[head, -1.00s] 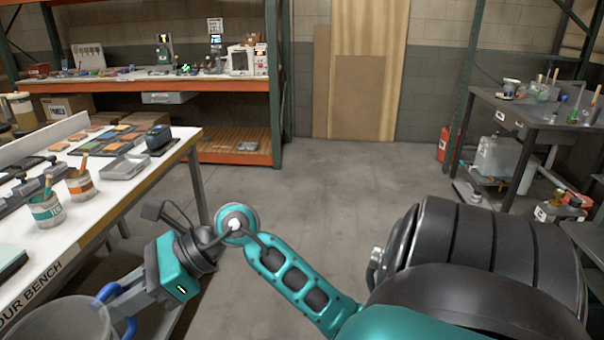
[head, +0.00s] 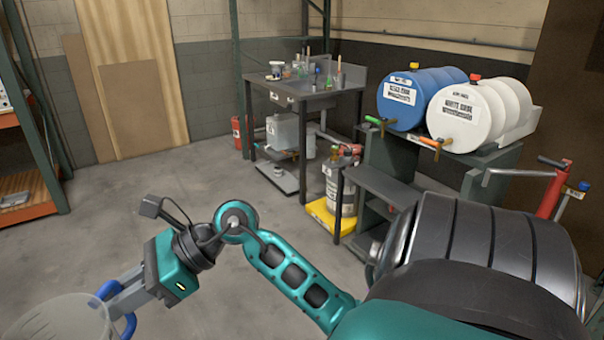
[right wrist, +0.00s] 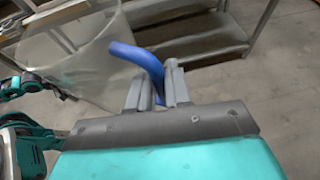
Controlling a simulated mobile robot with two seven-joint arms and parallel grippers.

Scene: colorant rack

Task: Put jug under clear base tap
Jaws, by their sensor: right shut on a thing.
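A clear jug (head: 55,322) with a blue handle is at the lower left of the head view, cut off by the frame's edge. My right gripper (head: 112,298) is shut on its handle and holds it clear of the floor. In the right wrist view the gripper's fingers (right wrist: 156,88) pinch the blue handle (right wrist: 146,62), with the jug's clear wall (right wrist: 80,65) beside it. A blue drum (head: 404,107) and a white drum (head: 462,122) lie on a stand at the right. The blue drum's label is hard to read. Its tap (head: 376,122) points forward. My left gripper is not in view.
The white drum, labelled White Base, has an orange tap (head: 430,143). The grey drum stand (head: 385,185) has a lower shelf. Open floor (head: 130,190) lies at the left.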

